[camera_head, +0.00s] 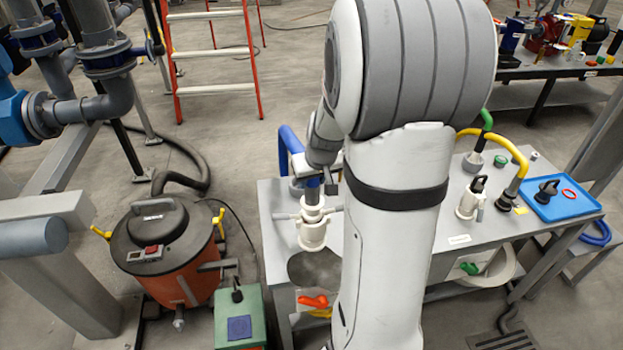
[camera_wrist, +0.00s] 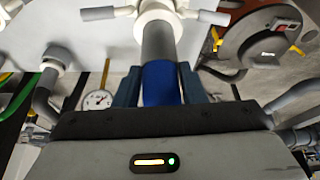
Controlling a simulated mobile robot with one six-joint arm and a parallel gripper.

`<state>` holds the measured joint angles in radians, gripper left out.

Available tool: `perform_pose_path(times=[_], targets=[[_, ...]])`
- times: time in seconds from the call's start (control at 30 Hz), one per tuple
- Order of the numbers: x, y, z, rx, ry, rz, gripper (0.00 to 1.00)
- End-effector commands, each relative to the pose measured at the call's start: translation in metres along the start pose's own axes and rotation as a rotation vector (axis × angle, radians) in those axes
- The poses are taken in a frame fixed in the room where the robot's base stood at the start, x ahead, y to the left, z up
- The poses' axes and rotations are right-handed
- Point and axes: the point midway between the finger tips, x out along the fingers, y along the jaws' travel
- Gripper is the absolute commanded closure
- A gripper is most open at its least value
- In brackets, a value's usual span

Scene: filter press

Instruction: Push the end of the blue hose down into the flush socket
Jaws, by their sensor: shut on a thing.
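The blue hose (camera_head: 291,140) arches up at the left end of the grey bench in the head view. My gripper (camera_head: 322,184) is at its end, partly hidden behind my arm. In the wrist view my gripper (camera_wrist: 159,76) is shut on the blue hose (camera_wrist: 160,86), one finger on each side. A grey end piece (camera_wrist: 158,42) runs from the blue part to a white fitting with side handles (camera_wrist: 156,14), which appears to be the flush socket (camera_head: 312,232). The end piece lines up with the fitting and meets its opening. How deep it sits I cannot tell.
An orange drum vacuum (camera_head: 168,250) and a green box (camera_head: 238,318) stand on the floor left of the bench (camera_head: 272,208). A yellow hose (camera_head: 510,150), a white fitting (camera_head: 470,200) and a blue tray (camera_head: 575,206) are on the bench's right side. My arm hides the bench middle.

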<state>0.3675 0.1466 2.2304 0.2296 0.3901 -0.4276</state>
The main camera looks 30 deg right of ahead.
Motion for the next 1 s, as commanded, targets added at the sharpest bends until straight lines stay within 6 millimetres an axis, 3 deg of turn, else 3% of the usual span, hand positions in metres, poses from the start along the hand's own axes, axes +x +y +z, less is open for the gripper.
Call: perform_pose_path(times=[1.0], targets=[[0.024,0.001,0.010,0.001,0.001,0.001,1.00]])
